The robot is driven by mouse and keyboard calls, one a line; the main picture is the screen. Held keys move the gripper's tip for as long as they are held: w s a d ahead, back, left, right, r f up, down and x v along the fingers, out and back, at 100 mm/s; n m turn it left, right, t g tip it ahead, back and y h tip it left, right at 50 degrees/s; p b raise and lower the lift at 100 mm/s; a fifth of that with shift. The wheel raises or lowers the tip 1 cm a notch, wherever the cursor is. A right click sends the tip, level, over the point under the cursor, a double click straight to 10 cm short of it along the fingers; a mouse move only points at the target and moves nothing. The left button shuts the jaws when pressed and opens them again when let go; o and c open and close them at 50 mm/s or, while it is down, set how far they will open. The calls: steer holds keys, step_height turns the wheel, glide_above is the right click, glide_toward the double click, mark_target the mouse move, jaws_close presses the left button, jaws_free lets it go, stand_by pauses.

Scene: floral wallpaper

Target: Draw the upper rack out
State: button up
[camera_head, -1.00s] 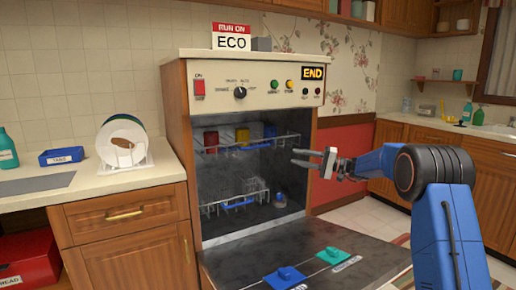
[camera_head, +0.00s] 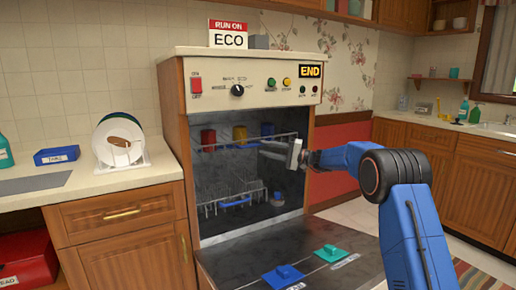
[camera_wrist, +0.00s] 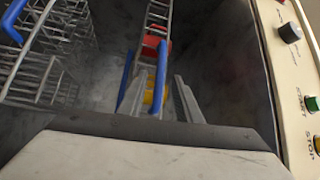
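The upper rack (camera_head: 285,137) is a wire rack inside the open dishwasher (camera_head: 178,130), with a blue bar (camera_head: 221,147) along its front. Red (camera_head: 208,138) and yellow (camera_head: 240,134) cups stand in it. My gripper (camera_head: 262,147) reaches in from the right at the rack's height, near its right end. In the wrist view the fingers are apart, with blue bars (camera_wrist: 127,75), the red cup (camera_wrist: 157,44) and the yellow cup (camera_wrist: 149,97) around or beyond them. I cannot tell whether a finger touches the rack.
The lower rack (camera_head: 225,202) is inside below. The open door (camera_head: 235,262) lies flat in front, with blue (camera_head: 283,276) and teal (camera_head: 331,253) pieces on it. The control panel (camera_head: 205,70) is above the opening. A counter (camera_head: 90,193) stands left.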

steer(key=shift+x, duration=2.1)
jaws_close()
